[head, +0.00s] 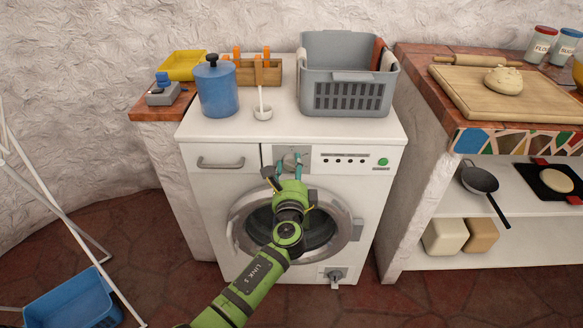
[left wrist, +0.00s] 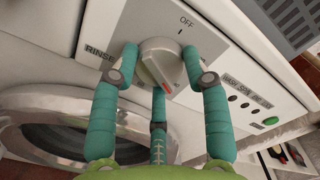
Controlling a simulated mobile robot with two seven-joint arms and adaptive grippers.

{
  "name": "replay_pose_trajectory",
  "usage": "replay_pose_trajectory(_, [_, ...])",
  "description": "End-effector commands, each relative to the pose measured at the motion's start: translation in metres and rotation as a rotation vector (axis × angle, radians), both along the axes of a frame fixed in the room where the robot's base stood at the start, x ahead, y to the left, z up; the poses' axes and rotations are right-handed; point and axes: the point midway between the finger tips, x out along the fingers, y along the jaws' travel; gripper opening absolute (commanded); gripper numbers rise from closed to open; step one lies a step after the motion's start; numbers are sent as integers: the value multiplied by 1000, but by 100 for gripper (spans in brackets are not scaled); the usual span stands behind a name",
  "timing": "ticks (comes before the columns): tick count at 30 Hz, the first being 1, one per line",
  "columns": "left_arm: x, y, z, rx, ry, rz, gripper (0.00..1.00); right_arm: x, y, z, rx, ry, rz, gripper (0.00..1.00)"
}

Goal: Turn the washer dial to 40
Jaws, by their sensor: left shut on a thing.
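The white washer (head: 225,180) stands against the wall with its grey dial panel (head: 277,152) at the upper front. In the left wrist view the round grey dial (left wrist: 158,58) has a red mark on its lower part, pointing down in the picture, away from the OFF label (left wrist: 187,21). My right gripper is out of view.
On the washer top stand a grey basket (head: 347,76), a blue canister (head: 216,88) and a white ladle (head: 262,111). The round door (head: 236,225) is below my gripper. A shelf counter (head: 438,125) stands to the right.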

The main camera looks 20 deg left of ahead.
Motion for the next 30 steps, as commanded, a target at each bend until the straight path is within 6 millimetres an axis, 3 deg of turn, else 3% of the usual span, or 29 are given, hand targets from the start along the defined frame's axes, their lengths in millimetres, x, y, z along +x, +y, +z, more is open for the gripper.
replay_pose_trajectory(9, [2,2,6,3,-11,3,14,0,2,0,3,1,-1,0])
replay_pose_trajectory(10, [2,2,6,3,-11,3,51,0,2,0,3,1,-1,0])
replay_pose_trajectory(12, [2,2,6,3,-11,3,71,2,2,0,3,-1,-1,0])
replay_pose_trajectory(23, [-1,0,2,1,-3,1,71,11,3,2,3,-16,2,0])
replay_pose_trajectory(30, [-33,-9,1,-1,-2,-1,71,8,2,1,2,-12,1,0])
